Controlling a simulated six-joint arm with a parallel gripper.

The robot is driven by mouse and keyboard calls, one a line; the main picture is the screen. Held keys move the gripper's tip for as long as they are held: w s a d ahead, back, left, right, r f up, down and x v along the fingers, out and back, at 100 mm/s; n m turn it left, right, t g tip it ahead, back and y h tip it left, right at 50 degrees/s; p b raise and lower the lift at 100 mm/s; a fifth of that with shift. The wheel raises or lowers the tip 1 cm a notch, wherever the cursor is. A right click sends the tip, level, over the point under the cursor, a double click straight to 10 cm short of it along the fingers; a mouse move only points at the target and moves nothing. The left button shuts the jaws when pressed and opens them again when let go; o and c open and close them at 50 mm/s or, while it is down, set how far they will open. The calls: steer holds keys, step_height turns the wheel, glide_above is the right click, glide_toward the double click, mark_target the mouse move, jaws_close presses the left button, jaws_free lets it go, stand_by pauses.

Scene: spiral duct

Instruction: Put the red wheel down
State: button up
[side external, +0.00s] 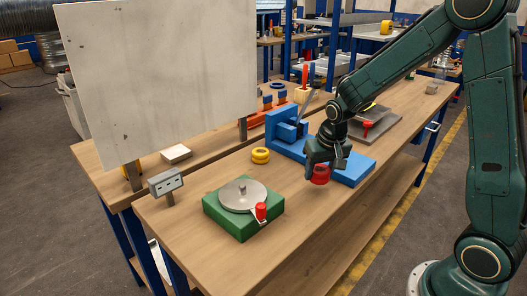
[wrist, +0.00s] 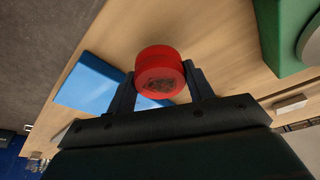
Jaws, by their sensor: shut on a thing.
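The red wheel (side external: 320,175) is held in my gripper (side external: 322,165), which is over the wooden bench near the front edge of the blue fixture (side external: 350,173). In the wrist view the red wheel (wrist: 160,72) sits between the two dark fingers of my gripper (wrist: 160,80), with its worn round face toward the camera. The fingers are shut on its sides. The side view does not show clearly how far the wheel is above the bench.
A green block with a grey disc and red knob (side external: 230,222) stands left of my gripper. A large white board (side external: 165,80) stands at the back left. The bench front (side external: 275,255) is clear.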

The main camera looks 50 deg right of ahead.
mark_target(316, 191)
steer(key=shift+f, duration=2.1)
steer(key=shift+f, duration=0.15)
steer(key=o, duration=1.2)
steer(key=shift+c, duration=0.2)
steer(key=v, duration=1.2)
steer(key=shift+s+a, duration=0.15)
